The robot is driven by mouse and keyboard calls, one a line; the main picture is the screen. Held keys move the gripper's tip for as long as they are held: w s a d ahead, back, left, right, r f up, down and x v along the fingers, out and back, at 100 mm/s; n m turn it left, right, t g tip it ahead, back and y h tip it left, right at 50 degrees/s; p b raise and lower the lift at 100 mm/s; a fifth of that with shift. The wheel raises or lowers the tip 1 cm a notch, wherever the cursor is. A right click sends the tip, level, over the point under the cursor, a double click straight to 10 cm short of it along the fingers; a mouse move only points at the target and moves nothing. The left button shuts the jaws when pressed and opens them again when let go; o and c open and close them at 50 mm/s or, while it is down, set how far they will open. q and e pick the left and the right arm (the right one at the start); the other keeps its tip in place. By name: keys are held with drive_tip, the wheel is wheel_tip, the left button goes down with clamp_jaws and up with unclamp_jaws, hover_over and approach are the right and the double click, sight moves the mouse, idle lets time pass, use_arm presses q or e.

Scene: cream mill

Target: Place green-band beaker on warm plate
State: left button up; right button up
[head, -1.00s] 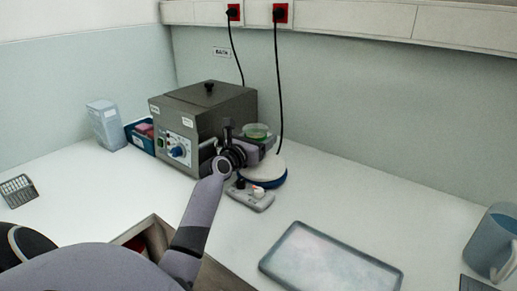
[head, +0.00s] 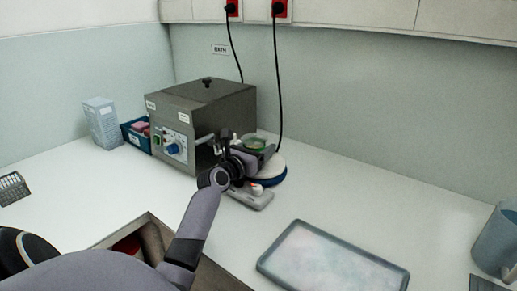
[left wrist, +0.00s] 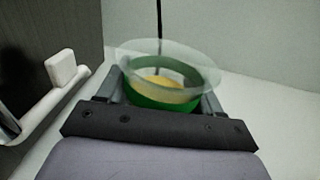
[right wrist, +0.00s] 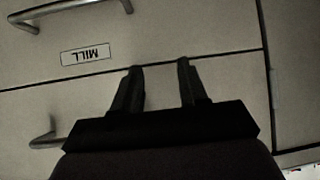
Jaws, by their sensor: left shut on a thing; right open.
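The green-band beaker (head: 254,141) is a clear cup with a green band, upright in my left gripper (head: 258,151). In the left wrist view, the beaker (left wrist: 168,78) has a pale yellow content and sits between the fingers, which are shut on it. The warm plate (head: 275,172) is a white disc with a blue rim on the bench. The beaker appears over the plate's back left part; the gripper hides part of the plate, and I cannot tell whether they touch. My right gripper (right wrist: 160,70) is open and empty, in front of drawer fronts.
A grey box-shaped bath (head: 205,118) with a knob and side handle stands close left of my left gripper. A blue bin (head: 134,137) and a pale box (head: 101,122) are further left. A tray (head: 330,262) lies in front; a blue jug (head: 497,240) stands right. The back right bench is clear.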

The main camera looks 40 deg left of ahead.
use_arm(q)
drive_tip(key=o, duration=1.1)
drive_tip(key=shift+o, duration=0.2)
drive_tip(key=s, duration=0.4)
drive_tip(key=s+d, duration=0.1)
drive_tip(key=s, duration=0.3)
drive_tip(key=s+d, duration=0.1)
drive_tip(key=s, duration=0.2)
drive_tip(key=shift+s+d+r, duration=0.15)
drive_tip(key=shift+s, duration=0.25)
